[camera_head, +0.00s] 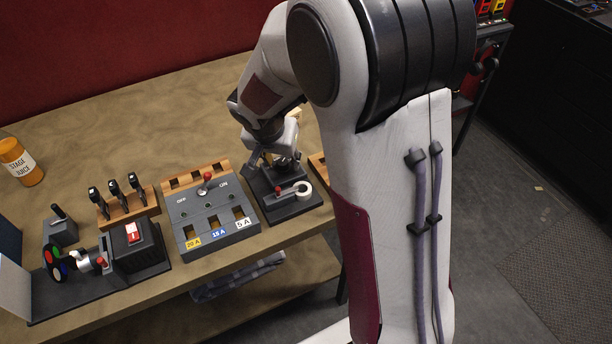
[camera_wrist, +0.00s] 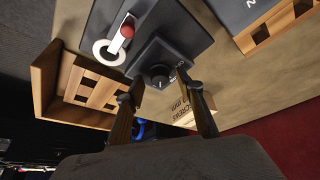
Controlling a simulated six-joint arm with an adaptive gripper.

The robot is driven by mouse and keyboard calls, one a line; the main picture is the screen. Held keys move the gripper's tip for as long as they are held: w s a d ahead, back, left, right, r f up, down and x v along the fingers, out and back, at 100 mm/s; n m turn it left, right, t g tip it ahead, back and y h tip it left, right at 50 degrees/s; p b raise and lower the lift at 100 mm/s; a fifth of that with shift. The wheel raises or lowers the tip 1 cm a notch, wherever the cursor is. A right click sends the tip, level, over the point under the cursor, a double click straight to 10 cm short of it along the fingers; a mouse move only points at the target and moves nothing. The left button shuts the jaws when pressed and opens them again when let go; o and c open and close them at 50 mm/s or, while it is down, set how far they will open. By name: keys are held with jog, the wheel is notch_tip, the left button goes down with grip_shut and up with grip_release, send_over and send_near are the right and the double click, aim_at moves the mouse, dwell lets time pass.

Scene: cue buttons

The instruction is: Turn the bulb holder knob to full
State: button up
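The bulb holder is a dark base (camera_head: 284,207) near the table's front edge, under my gripper (camera_head: 285,163). It carries a red-tipped lever (camera_wrist: 127,28) and a white ring (camera_wrist: 110,50). In the wrist view, the black round knob (camera_wrist: 160,76) sits on a raised dark square block, with small white markings beside it too small to read. My gripper (camera_wrist: 158,88) is open, its two fingers spread to either side of the knob, with a visible gap; I cannot tell whether they reach down to its height.
A grey fuse panel (camera_head: 213,222) with a red-tipped switch stands left of the holder. A wooden rack (camera_wrist: 92,82) with square holes stands at its other side. Further left are several black-handled tools (camera_head: 116,188), a red rocker switch (camera_head: 134,232) and an orange bottle (camera_head: 21,163).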

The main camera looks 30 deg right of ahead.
jog(key=shift+s+d+n+t+y, duration=0.1)
jog(key=shift+n+t+y, duration=0.3)
jog(key=shift+n, duration=1.1)
jog(key=shift+d+n+t+y, duration=0.1)
jog(key=shift+n+y, duration=0.6)
jog(key=shift+n, duration=0.8)
jog(key=shift+d+n+y, duration=0.15)
jog(key=shift+n+y, duration=0.4)
jog(key=shift+n, duration=0.95)
jog(key=shift+d+n+y, duration=0.1)
jog(key=shift+n+y, duration=0.45)
jog(key=shift+n, duration=0.95)
jog(key=s+r, duration=0.1)
jog(key=r, duration=0.1)
jog(key=s+r+m, duration=0.1)
jog(key=s+r, duration=0.1)
jog(key=s+r+m+g, duration=0.1)
jog(key=s+r, duration=0.1)
jog(key=shift+s+d, duration=0.2)
jog(key=shift+d, duration=0.1)
jog(key=s+a+r+m, duration=0.2)
jog(key=s, duration=0.6)
jog(key=shift+m+g+h, duration=0.3)
jog(key=shift+m+g, duration=0.1)
jog(key=shift+a+r, duration=0.1)
